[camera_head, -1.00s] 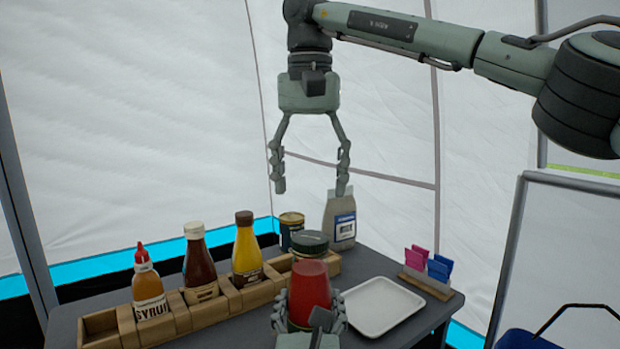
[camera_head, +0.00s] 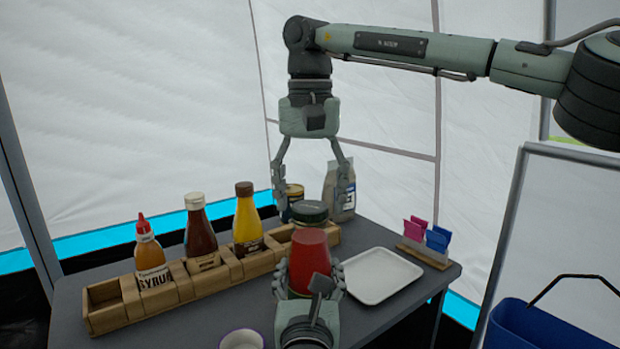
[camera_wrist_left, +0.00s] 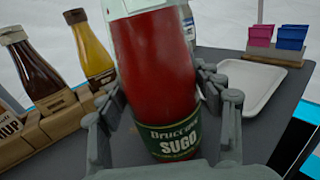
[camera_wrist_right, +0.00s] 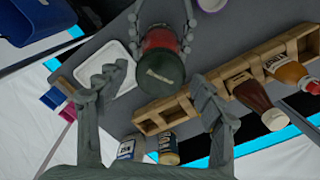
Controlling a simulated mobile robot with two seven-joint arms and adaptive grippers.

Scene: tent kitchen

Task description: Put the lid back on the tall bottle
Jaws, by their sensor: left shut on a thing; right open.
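The tall bottle is a red sauce bottle (camera_head: 309,262) labelled SUGO, upright at the table's front. My left gripper (camera_head: 309,283) is shut around it. In the left wrist view the bottle (camera_wrist_left: 160,75) fills the middle, its dark green label low between the fingers. A dark green lid (camera_head: 309,213) shows at the bottle's top; I cannot tell whether it is seated. In the right wrist view the lid (camera_wrist_right: 161,72) is seen from above with pale lettering. My right gripper (camera_head: 316,207) is open and empty, pointing down just above and behind the lid.
A wooden rack (camera_head: 212,283) left of the bottle holds syrup (camera_head: 150,258), ketchup (camera_head: 200,235) and mustard (camera_head: 246,223). A white tray (camera_head: 378,277) lies to the right. A can (camera_head: 293,193) and a bag (camera_head: 342,190) stand behind. A white cup (camera_head: 242,340) is front left.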

